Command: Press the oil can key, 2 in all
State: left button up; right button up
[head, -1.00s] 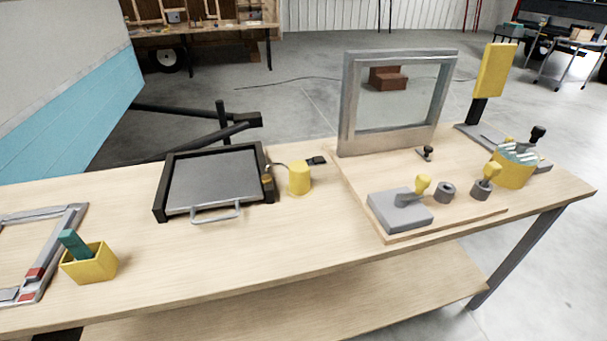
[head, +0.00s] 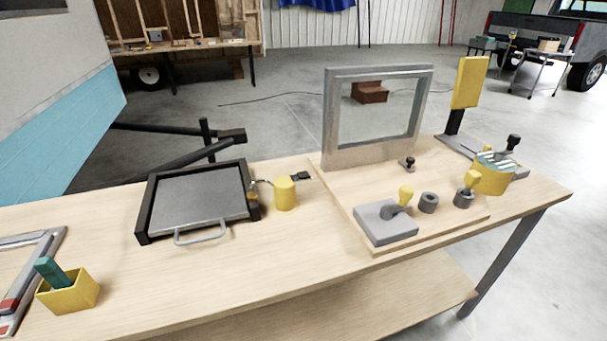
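The oil can looks to be the small yellow cylinder (head: 285,193) standing on the workbench, just right of the black-framed tray. A thin dark spout reaches from it to the left. A flat dark key or lever (head: 300,176) sticks out from its top to the right. Nothing touches the can or the key. Neither of my grippers shows in the head view.
The workbench (head: 240,272) holds a black-framed tray (head: 200,202) with a handle, a wooden board with a grey window frame (head: 328,120), a grey block (head: 385,222) and yellow-knobbed parts. A yellow box (head: 68,296) stands front left. Bench in front of the can is clear.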

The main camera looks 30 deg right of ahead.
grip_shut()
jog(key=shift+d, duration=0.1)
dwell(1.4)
